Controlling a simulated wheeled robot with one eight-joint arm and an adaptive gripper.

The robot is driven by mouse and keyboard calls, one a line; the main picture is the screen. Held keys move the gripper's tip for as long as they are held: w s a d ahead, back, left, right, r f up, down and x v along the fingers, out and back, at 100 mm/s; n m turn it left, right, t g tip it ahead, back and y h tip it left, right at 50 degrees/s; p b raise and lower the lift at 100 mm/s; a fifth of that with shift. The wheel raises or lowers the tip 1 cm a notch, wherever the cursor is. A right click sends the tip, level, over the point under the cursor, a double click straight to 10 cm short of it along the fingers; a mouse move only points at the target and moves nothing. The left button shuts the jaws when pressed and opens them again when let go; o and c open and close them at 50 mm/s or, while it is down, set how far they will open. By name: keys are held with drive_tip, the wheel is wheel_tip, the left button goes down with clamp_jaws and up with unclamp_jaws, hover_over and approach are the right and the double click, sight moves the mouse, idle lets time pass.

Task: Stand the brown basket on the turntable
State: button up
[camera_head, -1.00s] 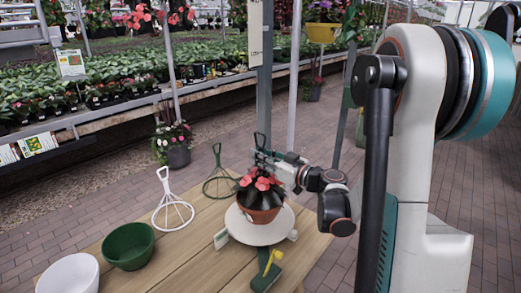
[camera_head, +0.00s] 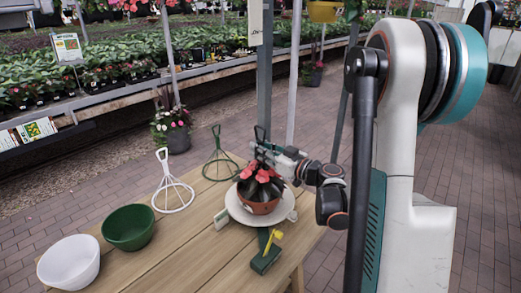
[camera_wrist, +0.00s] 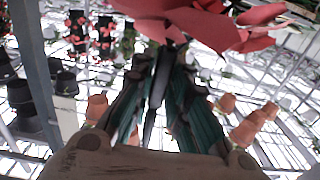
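The brown basket (camera_head: 260,206) is a brown pot with dark leaves, red flowers and a dark hanger handle rising above them. It is upright over the round white turntable (camera_head: 236,211), roughly at its middle. I cannot tell for sure whether its base touches the plate. My gripper (camera_head: 262,152) reaches in from the right at the hanger above the flowers. In the wrist view, my gripper's fingers (camera_wrist: 158,100) are close together around a dark bar, and the red flowers (camera_wrist: 190,22) show beyond. The pot is hidden there.
A green tool-like block with a yellow handle (camera_head: 271,240) is at the turntable's front. A white wire hanger (camera_head: 172,195), a green hanger (camera_head: 219,165), a green bowl (camera_head: 128,228) and a white bowl (camera_head: 69,263) stand left on the wooden table (camera_head: 190,252).

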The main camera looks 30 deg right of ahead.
drive_tip(key=shift+o, duration=0.7)
drive_tip(key=shift+r, duration=0.15)
drive_tip(key=shift+s+d, duration=0.15)
drive_tip(key=shift+s, duration=0.05)
drive_tip(key=p+v, duration=0.2)
drive_tip(key=v, duration=0.9)
drive_tip(key=shift+s, duration=0.35)
